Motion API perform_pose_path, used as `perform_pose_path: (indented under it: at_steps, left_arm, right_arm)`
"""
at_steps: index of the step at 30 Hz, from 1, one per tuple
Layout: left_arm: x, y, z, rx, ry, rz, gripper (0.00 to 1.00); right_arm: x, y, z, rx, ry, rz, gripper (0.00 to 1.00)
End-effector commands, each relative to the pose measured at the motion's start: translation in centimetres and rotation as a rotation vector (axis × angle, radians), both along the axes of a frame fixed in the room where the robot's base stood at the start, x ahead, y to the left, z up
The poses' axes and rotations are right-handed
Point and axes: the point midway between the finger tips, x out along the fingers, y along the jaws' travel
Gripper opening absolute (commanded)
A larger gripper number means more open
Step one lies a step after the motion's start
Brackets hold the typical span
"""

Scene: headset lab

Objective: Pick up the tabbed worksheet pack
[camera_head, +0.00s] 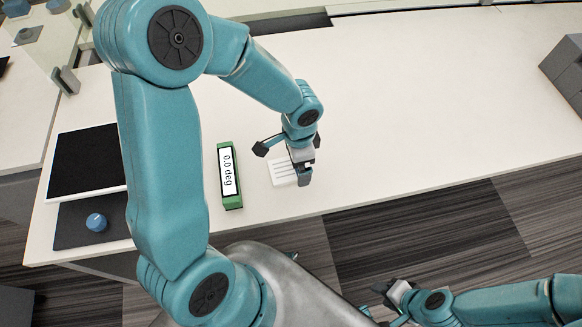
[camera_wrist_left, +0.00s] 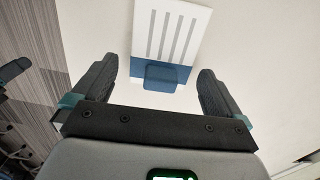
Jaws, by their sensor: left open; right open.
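The tabbed worksheet pack (camera_head: 281,173) is a flat white piece with grey stripes, lying on the white table near its front edge. In the left wrist view, the pack (camera_wrist_left: 176,30) shows its stripes, a blue band and a blue tab pointing toward my gripper. My left gripper (camera_head: 303,176) is over the pack's right part and hides some of it. Its open fingers (camera_wrist_left: 157,78) stand on either side of the tab, with nothing held between them. Whether they touch the table is unclear. My right gripper (camera_head: 392,291) is open and empty, low beyond the table's front edge.
A green block with a "0.0 deg" display (camera_head: 228,176) stands just left of the pack. A black-topped panel (camera_head: 88,160) and a dark mat (camera_head: 75,228) with a blue knob (camera_head: 96,222) lie further left. The table right of the pack is clear. A grey box (camera_head: 566,70) stands far right.

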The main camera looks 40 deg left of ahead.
Motion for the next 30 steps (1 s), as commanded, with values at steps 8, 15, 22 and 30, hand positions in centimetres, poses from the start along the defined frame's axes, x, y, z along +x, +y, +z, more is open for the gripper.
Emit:
perform_pose_path:
  at_steps: [8,15,22,30]
  left_arm:
    - [0.1,0.0,-1.1,-0.001,-0.001,0.000,1.00]
    - [0.1,0.0,-1.1,-0.001,-0.001,0.000,0.45]
    - [0.1,0.0,-1.1,-0.001,-0.001,0.000,0.44]
    - [0.2,0.1,0.7,0.001,-0.004,0.001,0.44]
  right_arm:
    - [0.0,0.0,-0.2,0.000,0.000,0.000,0.43]
    - [0.0,0.0,-0.2,0.000,0.000,0.000,0.43]
    - [0.0,0.0,-0.2,0.000,0.000,0.000,0.43]
    - [0.0,0.0,0.3,0.000,0.000,0.000,0.43]
